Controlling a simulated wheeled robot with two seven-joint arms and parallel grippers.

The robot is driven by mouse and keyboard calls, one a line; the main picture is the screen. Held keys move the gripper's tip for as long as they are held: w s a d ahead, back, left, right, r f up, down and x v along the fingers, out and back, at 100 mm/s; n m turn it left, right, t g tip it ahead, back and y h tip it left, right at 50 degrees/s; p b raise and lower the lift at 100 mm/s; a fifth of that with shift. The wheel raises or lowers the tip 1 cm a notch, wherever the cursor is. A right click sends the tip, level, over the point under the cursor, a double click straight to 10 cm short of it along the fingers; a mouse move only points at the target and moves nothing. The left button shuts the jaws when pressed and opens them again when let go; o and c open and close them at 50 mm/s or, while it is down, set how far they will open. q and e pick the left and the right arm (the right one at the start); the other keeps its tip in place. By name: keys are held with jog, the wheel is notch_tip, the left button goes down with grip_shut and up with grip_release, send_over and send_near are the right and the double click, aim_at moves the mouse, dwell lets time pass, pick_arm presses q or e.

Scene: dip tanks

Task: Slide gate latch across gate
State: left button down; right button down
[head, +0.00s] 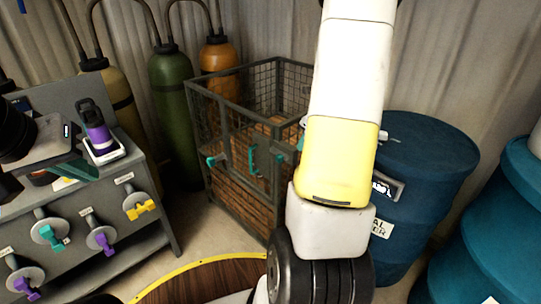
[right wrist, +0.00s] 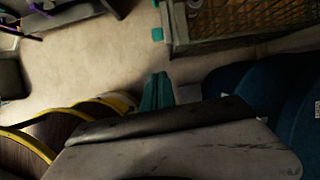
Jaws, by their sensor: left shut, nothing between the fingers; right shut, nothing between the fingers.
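The wire-mesh cage (head: 222,120) with slatted wooden lower panels stands at the middle in the head view. Its front gate carries a teal upright handle (head: 254,160) and a teal end piece (head: 213,161) at the left post; I cannot tell how far the latch reaches across. In the right wrist view the cage (right wrist: 240,22) is at the upper right, with a teal piece (right wrist: 157,34) at its corner. My right gripper (right wrist: 157,90) is shut and empty, apart from the cage; my arm hides it in the head view. My left gripper (head: 75,170) is shut and empty over the grey bench.
The grey bench (head: 165,205) with coloured valve handles stands at the left. Gas cylinders (head: 172,95) stand behind. Blue drums (head: 430,165) stand at the right. A round wooden top with a yellow rim (head: 205,280) is in front. Some floor is bare before the cage.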

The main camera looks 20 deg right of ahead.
aim_at(287, 158)
jog(key=shift+s+d+f+m, duration=0.25)
jog(key=shift+d+f+m, duration=0.05)
jog(key=shift+f, duration=0.05)
jog(key=w+a+f, duration=0.1)
jog(key=w+f, duration=0.1)
jog(key=f, duration=0.1)
jog(key=w+f, duration=0.2)
jog(key=f, duration=0.1)
jog(key=w+a+f, duration=0.1)
jog(key=w+f, duration=0.1)
jog(key=f, duration=0.1)
jog(key=shift+w+a+f, duration=0.15)
jog(key=shift+a, duration=0.2)
jog(key=shift+w+a, duration=0.15)
jog(key=shift+w, duration=0.3)
